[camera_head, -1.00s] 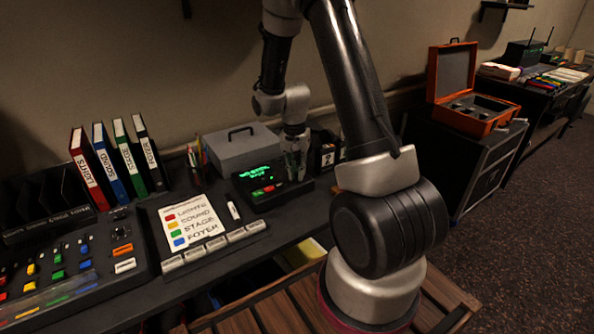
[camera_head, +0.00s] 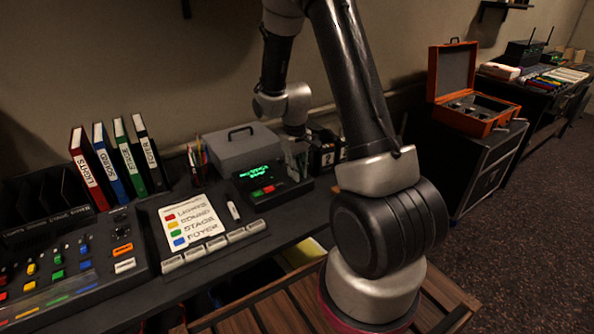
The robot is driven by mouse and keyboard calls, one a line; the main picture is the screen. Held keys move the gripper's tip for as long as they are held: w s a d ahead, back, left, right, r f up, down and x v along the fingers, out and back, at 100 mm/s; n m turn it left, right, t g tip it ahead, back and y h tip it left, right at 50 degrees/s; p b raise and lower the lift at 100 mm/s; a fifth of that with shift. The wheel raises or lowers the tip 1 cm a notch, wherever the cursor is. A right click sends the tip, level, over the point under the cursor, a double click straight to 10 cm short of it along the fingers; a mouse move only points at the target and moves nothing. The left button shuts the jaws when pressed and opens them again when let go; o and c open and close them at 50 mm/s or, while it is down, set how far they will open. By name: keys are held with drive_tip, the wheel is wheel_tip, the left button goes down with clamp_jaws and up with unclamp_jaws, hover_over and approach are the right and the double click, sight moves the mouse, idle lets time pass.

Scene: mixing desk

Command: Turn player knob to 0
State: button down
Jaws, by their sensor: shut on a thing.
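The player (camera_head: 262,177) is a small black box with a lit green display (camera_head: 258,173) and red and green buttons, on the desk in the middle of the view. My gripper (camera_head: 298,168) reaches down at the player's right side. Its fingers are small and dark in the picture and look shut on the player knob. The knob itself is hidden by the fingers, and its setting cannot be read. The display text is too blurred to read.
A grey cash box (camera_head: 235,150) stands behind the player. Left are a colour-key board (camera_head: 197,222), several binders (camera_head: 110,160) and the mixing console (camera_head: 75,265). A pen cup (camera_head: 198,172) stands near the box. An open orange case (camera_head: 470,108) sits to the right.

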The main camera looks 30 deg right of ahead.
drive_tip(key=shift+n, duration=0.9)
drive_tip(key=c, duration=1.4)
unclamp_jaws()
drive_tip(key=shift+o, duration=0.2)
wheel_tip(320, 180, up, 12)
drive_tip(key=shift+a, duration=0.3)
